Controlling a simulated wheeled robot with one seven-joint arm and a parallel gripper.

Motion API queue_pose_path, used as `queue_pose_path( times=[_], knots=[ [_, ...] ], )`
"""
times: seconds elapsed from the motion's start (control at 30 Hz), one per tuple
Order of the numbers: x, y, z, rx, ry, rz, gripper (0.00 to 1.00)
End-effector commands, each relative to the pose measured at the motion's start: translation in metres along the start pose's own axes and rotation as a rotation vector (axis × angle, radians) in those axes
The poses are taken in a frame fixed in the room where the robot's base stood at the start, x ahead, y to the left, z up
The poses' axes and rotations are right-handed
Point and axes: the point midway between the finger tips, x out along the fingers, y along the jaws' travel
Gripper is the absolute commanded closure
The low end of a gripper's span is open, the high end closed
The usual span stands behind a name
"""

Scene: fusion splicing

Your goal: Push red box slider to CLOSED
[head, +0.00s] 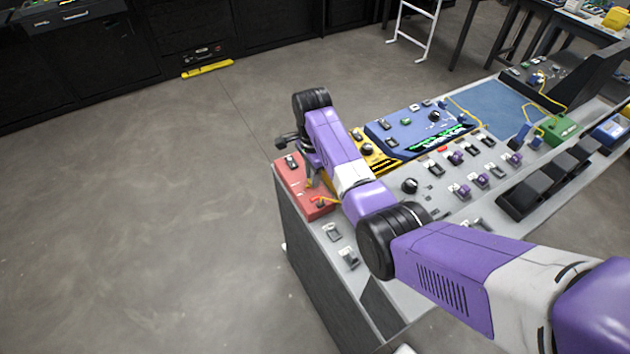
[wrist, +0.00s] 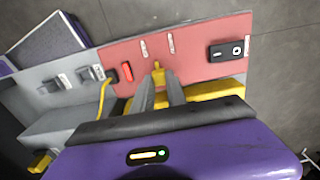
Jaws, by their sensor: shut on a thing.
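The red box (head: 290,178) sits at the near left corner of the grey console, and its red top fills the upper middle of the wrist view (wrist: 205,62). My gripper (wrist: 159,80) reaches down onto this top, with its two grey fingers close together. A small yellow knob (wrist: 157,66), which looks like the slider, shows between the fingertips, and they are shut on it. Two small white labels (wrist: 144,48) are printed beyond it, too small to read. In the head view my arm hides part of the box, and the fingertips are hard to make out.
A black switch (wrist: 229,51) stands right of the fingers on the red top. A red indicator (wrist: 126,72) and a yellow cable (wrist: 103,100) are at left. Yellow (head: 372,152) and blue (head: 420,125) panels adjoin. Open floor (head: 140,200) lies left of the console.

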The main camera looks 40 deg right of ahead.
Motion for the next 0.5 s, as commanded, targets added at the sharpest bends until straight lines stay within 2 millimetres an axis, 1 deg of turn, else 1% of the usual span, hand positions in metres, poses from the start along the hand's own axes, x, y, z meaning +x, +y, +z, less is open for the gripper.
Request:
queue_pose_path(
  times=[0.03,0.2,0.3,0.5],
  knots=[
    [0.005,-0.009,-0.001,0.0,0.001,-0.005,1.0],
    [0.003,-0.026,-0.001,0.0,0.002,-0.004,1.0],
    [0.001,-0.031,-0.001,0.0,0.002,-0.004,1.0],
    [-0.001,-0.032,0.0,0.0,0.001,-0.005,1.0]
  ],
)
